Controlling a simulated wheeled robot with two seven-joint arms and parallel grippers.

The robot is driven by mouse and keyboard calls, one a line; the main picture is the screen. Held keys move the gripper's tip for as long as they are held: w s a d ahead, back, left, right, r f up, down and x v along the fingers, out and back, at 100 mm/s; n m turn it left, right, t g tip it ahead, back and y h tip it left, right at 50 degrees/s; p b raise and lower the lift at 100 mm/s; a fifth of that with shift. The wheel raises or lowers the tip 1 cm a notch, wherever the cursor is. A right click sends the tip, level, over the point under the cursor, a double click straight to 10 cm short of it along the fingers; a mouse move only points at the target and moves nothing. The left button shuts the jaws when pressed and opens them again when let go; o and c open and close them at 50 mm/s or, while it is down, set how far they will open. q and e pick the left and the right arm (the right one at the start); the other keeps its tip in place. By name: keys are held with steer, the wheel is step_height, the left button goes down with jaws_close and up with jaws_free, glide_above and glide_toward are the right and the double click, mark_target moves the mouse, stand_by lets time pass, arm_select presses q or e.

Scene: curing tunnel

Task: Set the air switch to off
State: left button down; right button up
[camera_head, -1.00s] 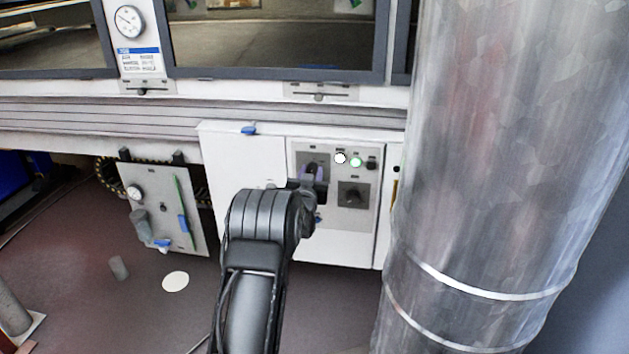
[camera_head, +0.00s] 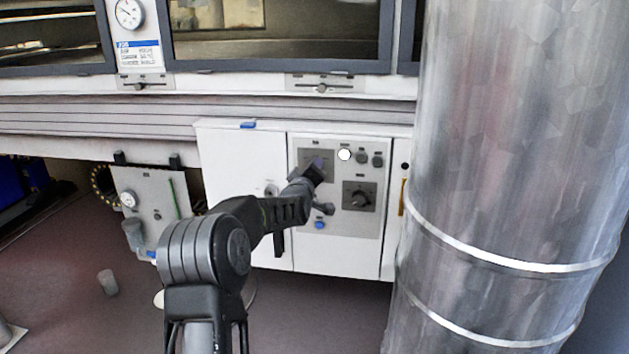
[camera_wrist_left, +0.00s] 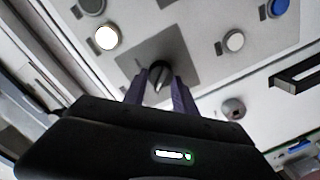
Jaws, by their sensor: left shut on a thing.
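A light grey control panel (camera_head: 333,228) on the white cabinet carries two dark rotary switches on square plates. My left gripper (camera_head: 317,166) is at the upper left switch, whose knob it mostly hides in the head view. In the left wrist view, the dark switch knob (camera_wrist_left: 158,76) sits between the two purple fingers of my left gripper (camera_wrist_left: 158,92), which is shut on it. The other rotary switch (camera_head: 359,196) is at lower right, untouched. The labels are too small to read, so I cannot tell which is marked air. My right gripper is not in view.
A white lamp (camera_head: 344,155) is lit beside the switch; the lamp next to it (camera_head: 363,158) is dark. A blue button (camera_head: 320,225) is low on the panel. A large metal duct (camera_head: 510,150) stands close on the right. A gauge board (camera_head: 150,205) is at left.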

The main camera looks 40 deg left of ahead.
arm_select(q)
steer(key=shift+w+d+r+n+b, duration=0.1)
steer(key=shift+r+n+b, duration=0.05)
steer(key=shift+n+b, duration=0.45)
steer(key=shift+d+r+n+b, duration=0.1)
steer(key=shift+n+b, duration=0.4)
steer(key=shift+b, duration=0.15)
steer(key=c, duration=1.3)
jaws_free()
steer(key=shift+w+d, duration=0.1)
steer(key=shift+d, duration=0.05)
steer(key=o, duration=0.3)
steer(key=shift+w+f, duration=0.15)
